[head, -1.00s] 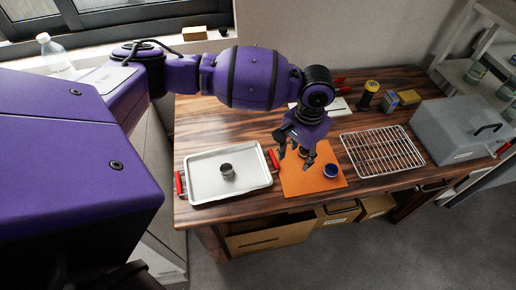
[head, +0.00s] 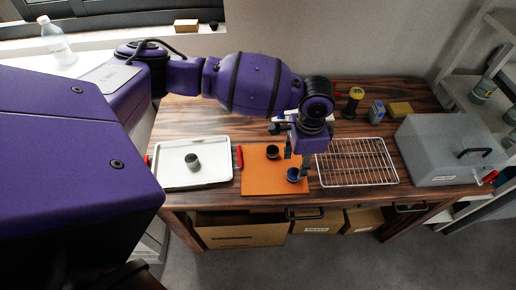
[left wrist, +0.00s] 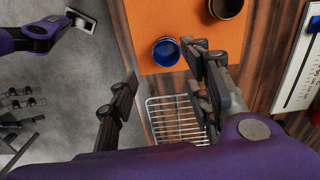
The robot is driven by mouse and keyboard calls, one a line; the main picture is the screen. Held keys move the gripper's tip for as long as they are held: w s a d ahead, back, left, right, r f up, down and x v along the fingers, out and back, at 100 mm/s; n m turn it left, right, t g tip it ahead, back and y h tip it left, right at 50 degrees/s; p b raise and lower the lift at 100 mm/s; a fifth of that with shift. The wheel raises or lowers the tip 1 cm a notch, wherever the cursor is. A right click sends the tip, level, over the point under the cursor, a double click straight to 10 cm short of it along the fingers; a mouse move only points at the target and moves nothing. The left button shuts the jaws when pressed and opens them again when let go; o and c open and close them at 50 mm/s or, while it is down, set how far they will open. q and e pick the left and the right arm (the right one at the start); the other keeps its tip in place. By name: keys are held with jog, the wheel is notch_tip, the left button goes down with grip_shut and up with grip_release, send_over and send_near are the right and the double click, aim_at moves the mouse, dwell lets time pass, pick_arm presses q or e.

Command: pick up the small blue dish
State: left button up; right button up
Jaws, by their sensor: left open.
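The small blue dish (head: 293,175) stands upright on the orange mat (head: 262,182), near its front right corner. In the left wrist view the dish (left wrist: 166,52) shows its open blue top, close to the inner finger. My left gripper (head: 297,160) is open and empty, pointing down over the mat's right side. In the left wrist view its fingers (left wrist: 160,85) are spread wide, with the dish seen beyond the gap between them. Whether a finger touches the dish cannot be told. My right gripper is not in view.
A dark dish (head: 272,152) stands behind the blue one on the mat. A white tray (head: 212,177) with a small metal cup (head: 192,161) lies left.

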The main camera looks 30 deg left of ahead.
aim_at(295, 173)
pick_arm(q)
jog(key=shift+m, duration=0.4)
jog(key=f, duration=0.7)
jog(key=shift+a+f, duration=0.4)
jog(key=shift+w, duration=0.1)
jog(key=shift+c, duration=0.3)
jog(key=c, duration=1)
jog(key=shift+r, duration=0.15)
jog(key=shift+c, duration=0.2)
